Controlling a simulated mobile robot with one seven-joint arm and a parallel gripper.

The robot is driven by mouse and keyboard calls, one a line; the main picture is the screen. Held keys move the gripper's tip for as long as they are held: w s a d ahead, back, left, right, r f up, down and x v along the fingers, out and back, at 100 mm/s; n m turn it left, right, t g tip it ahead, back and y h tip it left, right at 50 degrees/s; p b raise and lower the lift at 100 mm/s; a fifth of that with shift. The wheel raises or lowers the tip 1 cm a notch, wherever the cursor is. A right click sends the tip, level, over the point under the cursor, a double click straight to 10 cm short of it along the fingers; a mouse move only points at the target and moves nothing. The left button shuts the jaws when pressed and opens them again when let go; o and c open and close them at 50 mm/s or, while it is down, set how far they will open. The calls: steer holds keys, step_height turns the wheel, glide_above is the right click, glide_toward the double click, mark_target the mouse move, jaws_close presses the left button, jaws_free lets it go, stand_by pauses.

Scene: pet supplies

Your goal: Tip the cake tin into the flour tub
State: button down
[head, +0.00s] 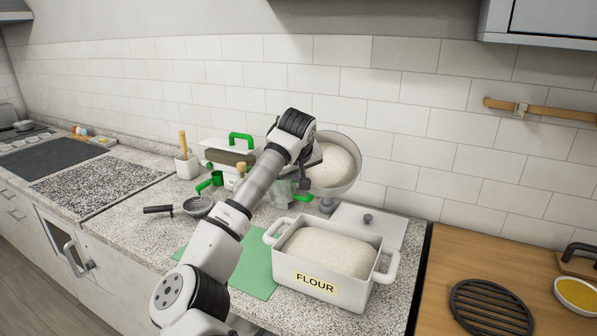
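The flour tub (318,283), a white rectangular box with two side handles and a FLOUR label, stands open on the speckled counter. A pale mound of flour (330,250) fills it. A round grey metal vessel (353,183), which looks like the cake tin, is behind the tub and higher in the picture. Its mouth is tilted toward me and a pale mound shows inside. My gripper (312,160) is at the vessel's left rim. My wrist hides most of the fingers, so I cannot tell whether they are closed on the rim.
A white lid (368,222) lies behind the tub. A green mat (255,278) lies left of it. A sieve (198,206), a green scoop (215,178), a clear jug (284,193) and a white bin (222,150) crowd the left. A wooden counter (450,262) with a black trivet (492,308) is right.

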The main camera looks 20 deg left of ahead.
steer(key=shift+s+f+t+y, duration=0.1)
steer(key=shift+f+t+y, duration=0.2)
steer(key=shift+f+t, duration=0.25)
steer(key=shift+s+d+f+t+y+b, duration=0.15)
steer(key=shift+f+t+y+b, duration=0.25)
steer(key=shift+t, duration=0.3)
steer(key=shift+s+d+f+t+y+b, duration=0.15)
steer(key=shift+f+t+y+b, duration=0.15)
steer(key=shift+t+b, duration=0.25)
steer(key=shift+s+d+f+t+y+b, duration=0.1)
steer(key=shift+s+f+t+y+b, duration=0.15)
steer(key=shift+t+b, duration=0.6)
steer(key=shift+s+d+t+y+b, duration=0.15)
steer(key=shift+t+y+b, duration=0.2)
steer(key=shift+b, duration=0.9)
steer(key=shift+s+f+t+y+b, duration=0.25)
steer(key=shift+t+b, duration=0.35)
steer(key=shift+b, duration=0.45)
steer(key=shift+s+d+t+y+b, duration=0.1)
steer(key=shift+s+t+y+b, duration=0.45)
steer(key=shift+b, duration=2.35)
steer(key=shift+s+d+r+t+b, duration=0.15)
steer(key=shift+t+b, duration=0.4)
steer(key=shift+b, duration=1.6)
steer(key=shift+d+r+t+b, duration=0.15)
steer(key=shift+t+b, duration=0.35)
steer(key=shift+b, duration=1.6)
steer(key=shift+f+y+b, duration=0.2)
steer(key=shift+y+b, duration=0.1)
steer(key=shift+b, duration=0.55)
